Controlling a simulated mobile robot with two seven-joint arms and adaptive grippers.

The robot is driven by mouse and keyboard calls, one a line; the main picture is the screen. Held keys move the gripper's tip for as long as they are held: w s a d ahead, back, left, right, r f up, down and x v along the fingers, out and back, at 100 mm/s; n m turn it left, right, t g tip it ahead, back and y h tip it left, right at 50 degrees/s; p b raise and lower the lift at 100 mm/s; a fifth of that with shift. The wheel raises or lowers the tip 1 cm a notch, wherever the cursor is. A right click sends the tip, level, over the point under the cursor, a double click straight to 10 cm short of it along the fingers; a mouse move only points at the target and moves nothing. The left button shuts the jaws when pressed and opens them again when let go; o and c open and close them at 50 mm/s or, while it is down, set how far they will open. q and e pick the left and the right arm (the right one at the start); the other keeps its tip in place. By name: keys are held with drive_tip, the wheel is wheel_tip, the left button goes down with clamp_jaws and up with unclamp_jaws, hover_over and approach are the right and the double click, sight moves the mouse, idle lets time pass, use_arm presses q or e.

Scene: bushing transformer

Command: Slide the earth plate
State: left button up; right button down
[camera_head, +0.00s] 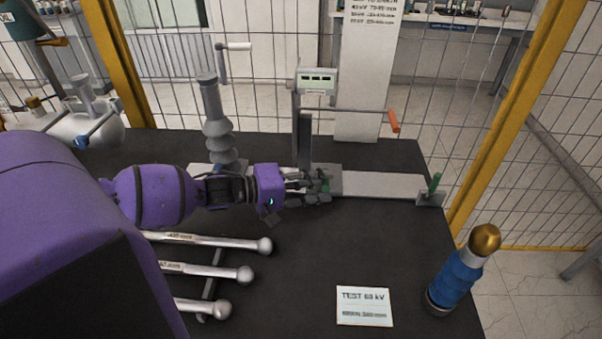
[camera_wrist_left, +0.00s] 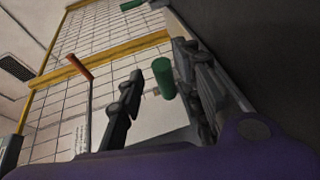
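A pale flat rail (camera_head: 385,186) runs left to right across the dark table. A small grey block (camera_head: 331,172) sits on it beside a green handle (camera_head: 325,186); I cannot tell for sure whether this block is the earth plate. My left gripper (camera_head: 318,187) reaches in from the left, low over the rail, with its fingertips at the green handle. In the left wrist view the green handle (camera_wrist_left: 163,78) stands between the two spread fingers, with a clear gap to the left finger. The gripper hides part of the rail. My right gripper is not in view.
A second green post (camera_head: 435,183) stands at the rail's right end. White rods (camera_head: 215,271), a sign (camera_head: 364,306) and a blue cylinder (camera_head: 456,275) are in front.

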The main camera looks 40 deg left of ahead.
use_arm(q)
drive_tip(key=v, duration=1.1)
drive_tip(key=shift+s+a, duration=0.15)
drive_tip(key=shift+s, duration=0.05)
